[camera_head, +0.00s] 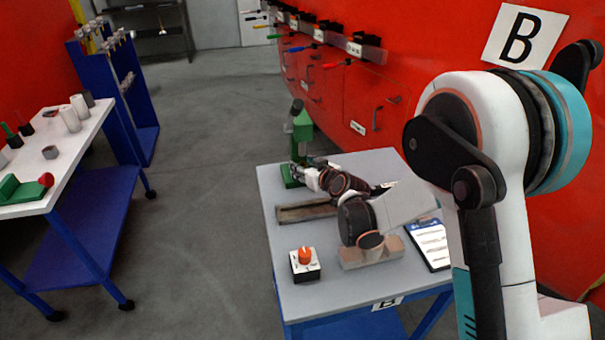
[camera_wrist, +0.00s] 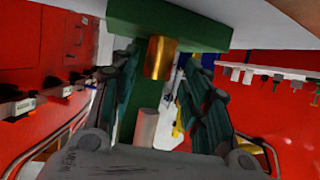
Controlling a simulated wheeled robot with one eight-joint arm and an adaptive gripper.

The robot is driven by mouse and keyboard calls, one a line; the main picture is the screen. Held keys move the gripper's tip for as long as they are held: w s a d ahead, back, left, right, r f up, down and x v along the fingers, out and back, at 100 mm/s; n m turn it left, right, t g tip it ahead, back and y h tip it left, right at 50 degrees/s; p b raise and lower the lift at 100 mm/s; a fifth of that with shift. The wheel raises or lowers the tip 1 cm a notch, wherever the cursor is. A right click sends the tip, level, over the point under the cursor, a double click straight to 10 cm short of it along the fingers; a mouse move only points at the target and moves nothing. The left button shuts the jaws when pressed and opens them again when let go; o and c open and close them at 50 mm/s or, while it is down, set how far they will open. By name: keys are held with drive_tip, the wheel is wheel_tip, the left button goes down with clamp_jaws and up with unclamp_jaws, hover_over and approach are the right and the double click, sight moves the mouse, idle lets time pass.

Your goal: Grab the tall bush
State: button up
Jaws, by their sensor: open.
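In the wrist view a pale cylinder (camera_wrist: 147,127), which looks like the tall bush, stands upright between the fingers of my gripper (camera_wrist: 158,85). The fingers are open, one on each side, and I see no clear contact. A brass cylinder (camera_wrist: 160,58) hangs from the green press (camera_wrist: 195,22) above and beyond it. In the head view my gripper (camera_head: 306,175) is low at the green press (camera_head: 303,130) at the table's back left. The bush there is hidden or too small to tell. Two white cylinders (camera_head: 70,118) stand on the left bench.
The grey table (camera_head: 330,285) bears a box with an orange knob (camera_head: 304,262), a long tray (camera_head: 303,212), a block (camera_head: 371,252) and a clipboard (camera_head: 430,240). A red wall (camera_head: 345,100) with hanging tools closes the right side. Floor (camera_head: 200,190) is clear between table and bench.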

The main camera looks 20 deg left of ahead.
drive_tip(key=shift+w+a+f, duration=0.25)
drive_tip(key=shift+w+a, duration=0.15)
drive_tip(key=shift+a, duration=0.05)
drive_tip(key=shift+r, duration=0.1)
drive_tip(key=shift+c, duration=0.6)
clamp_jaws()
drive_tip(key=shift+r, duration=0.1)
